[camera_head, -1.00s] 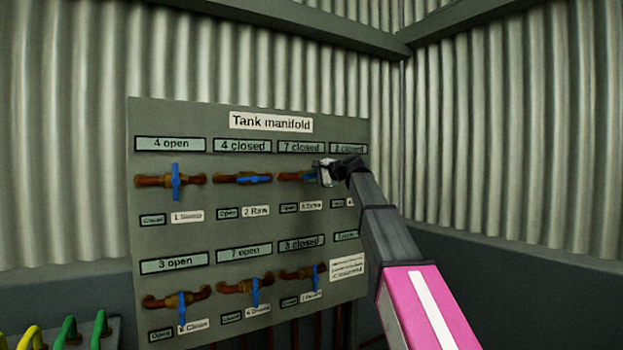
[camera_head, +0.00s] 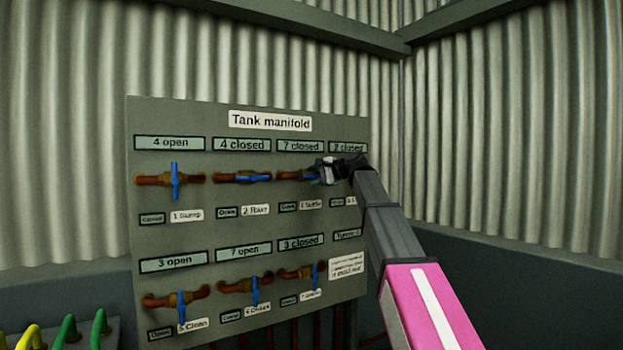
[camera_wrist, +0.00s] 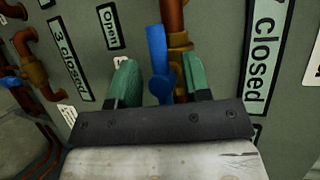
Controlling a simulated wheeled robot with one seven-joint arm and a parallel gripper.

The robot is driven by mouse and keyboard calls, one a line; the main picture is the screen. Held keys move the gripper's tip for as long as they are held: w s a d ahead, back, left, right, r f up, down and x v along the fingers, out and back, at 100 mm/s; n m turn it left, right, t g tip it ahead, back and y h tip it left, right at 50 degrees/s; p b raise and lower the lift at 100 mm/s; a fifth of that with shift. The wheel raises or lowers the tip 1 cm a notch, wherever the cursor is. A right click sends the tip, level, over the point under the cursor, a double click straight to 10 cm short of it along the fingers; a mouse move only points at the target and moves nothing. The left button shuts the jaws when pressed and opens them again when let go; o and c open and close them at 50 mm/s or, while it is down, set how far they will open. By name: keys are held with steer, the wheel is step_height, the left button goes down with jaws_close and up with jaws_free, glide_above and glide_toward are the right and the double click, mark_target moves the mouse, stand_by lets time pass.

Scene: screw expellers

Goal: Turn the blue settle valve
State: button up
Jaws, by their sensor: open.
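The settle valve is the third valve in the top row of the board, under a "7 closed" display. Its blue handle (camera_head: 312,177) is partly hidden by my gripper (camera_head: 327,171) in the head view. In the wrist view the blue handle (camera_wrist: 157,48) lies between the two green fingers of my gripper (camera_wrist: 161,76), beside its brown pipe (camera_wrist: 173,18). The jaws are open, with a gap visible on the left side of the handle. I cannot tell whether the right finger touches it.
The Tank manifold board (camera_head: 225,220) carries several other valves close by, including the raw valve (camera_head: 242,177) to the left and another valve (camera_head: 302,273) below. Yellow and green hoops (camera_head: 68,330) stand at the lower left. Corrugated walls (camera_head: 500,140) meet behind.

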steer(key=v, duration=0.9)
steer(key=shift+s+d, duration=0.1)
steer(key=s+d, duration=0.4)
steer(key=s, duration=0.2)
steer(key=shift+s+d, duration=0.25)
steer(key=shift+s, duration=0.05)
stand_by(0.4)
